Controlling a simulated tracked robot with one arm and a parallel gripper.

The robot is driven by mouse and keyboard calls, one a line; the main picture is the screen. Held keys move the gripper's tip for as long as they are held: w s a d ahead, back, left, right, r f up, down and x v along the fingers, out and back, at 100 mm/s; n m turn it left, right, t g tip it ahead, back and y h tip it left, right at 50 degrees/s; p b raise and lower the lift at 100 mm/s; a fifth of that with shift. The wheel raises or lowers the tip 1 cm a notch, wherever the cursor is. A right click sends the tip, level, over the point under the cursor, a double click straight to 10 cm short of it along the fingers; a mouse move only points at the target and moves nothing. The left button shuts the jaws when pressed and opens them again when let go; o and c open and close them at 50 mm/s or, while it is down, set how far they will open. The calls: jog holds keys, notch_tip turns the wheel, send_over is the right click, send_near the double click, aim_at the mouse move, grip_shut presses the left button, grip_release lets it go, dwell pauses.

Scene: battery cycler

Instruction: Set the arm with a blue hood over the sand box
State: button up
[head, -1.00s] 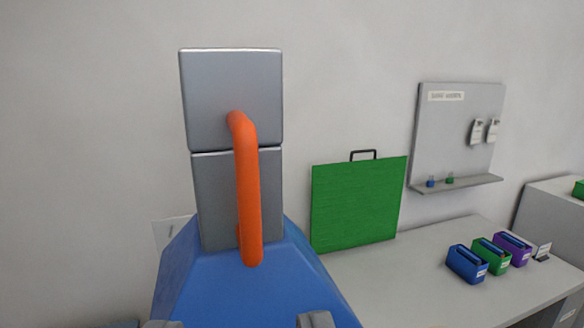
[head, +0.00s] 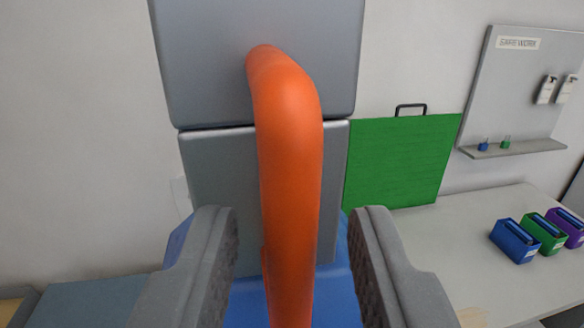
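The arm with a blue hood stands upright straight ahead of me. Its grey upper part (head: 215,70) fills the top middle, and an orange handle (head: 290,150) bends out of it and runs down. Parts of the blue hood (head: 345,285) show low behind my fingers. My gripper (head: 292,255) is open, with one grey finger on each side of the lower handle and gaps between. The fingers do not appear to touch it. I cannot identify the sand box in this view.
A green panel with a black handle (head: 400,165) stands on the pale counter (head: 455,240) to the right. Blue (head: 514,240), green (head: 545,232) and purple (head: 568,225) holders sit there. A grey wall board (head: 515,85) with a shelf hangs above. A blue-grey surface (head: 85,300) lies low left.

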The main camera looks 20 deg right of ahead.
jog(key=shift+x, duration=1)
